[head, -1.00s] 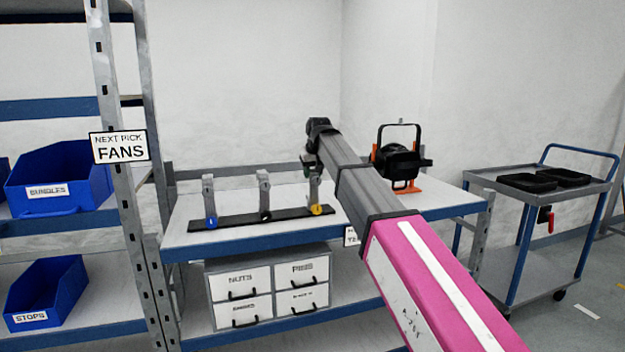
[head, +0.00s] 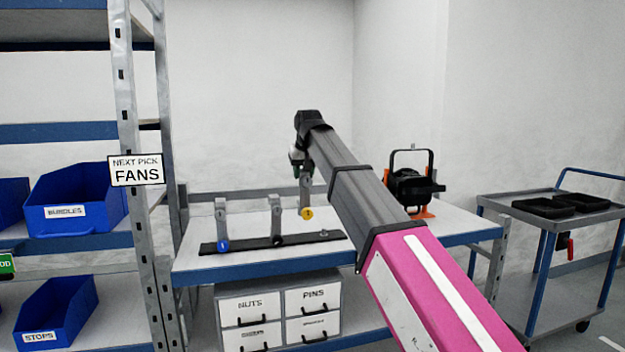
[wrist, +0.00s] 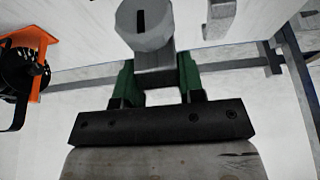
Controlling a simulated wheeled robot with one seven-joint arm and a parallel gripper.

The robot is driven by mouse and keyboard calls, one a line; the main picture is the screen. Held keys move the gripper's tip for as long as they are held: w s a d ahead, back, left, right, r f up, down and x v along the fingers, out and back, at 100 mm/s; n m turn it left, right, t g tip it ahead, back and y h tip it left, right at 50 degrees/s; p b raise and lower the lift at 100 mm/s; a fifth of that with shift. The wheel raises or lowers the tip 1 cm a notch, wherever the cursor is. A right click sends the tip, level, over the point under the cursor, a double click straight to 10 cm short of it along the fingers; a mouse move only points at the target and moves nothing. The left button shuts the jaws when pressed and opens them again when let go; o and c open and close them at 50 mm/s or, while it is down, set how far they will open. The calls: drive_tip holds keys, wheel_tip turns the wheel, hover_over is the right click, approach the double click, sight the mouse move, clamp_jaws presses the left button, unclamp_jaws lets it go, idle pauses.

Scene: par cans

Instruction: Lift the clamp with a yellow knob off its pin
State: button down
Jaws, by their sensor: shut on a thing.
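The clamp with a yellow knob (head: 307,213) hangs upright from my gripper (head: 301,164), above the right end of the black pin rail (head: 270,243). Its lower end is clear of the rail, and a small bare pin (head: 323,234) shows there. In the wrist view the green fingers of my gripper (wrist: 157,78) are shut on the grey body of the clamp (wrist: 148,26). The yellow knob is not seen in that view. A clamp with a blue knob (head: 221,222) and a clamp with a black knob (head: 276,218) stand on the rail to the left.
The rail lies on a bench (head: 390,244) with a blue edge. A black lamp on an orange base (head: 412,186) stands right of my arm. A shelf post with a sign (head: 135,170) is at left. A trolley (head: 550,205) stands at far right.

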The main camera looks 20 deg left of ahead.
sight(301, 188)
drive_tip(key=shift+s+a+r, duration=0.3)
drive_tip(key=shift+s+r, duration=0.05)
drive_tip(key=shift+s, duration=0.2)
drive_tip(key=shift+f, duration=3.25)
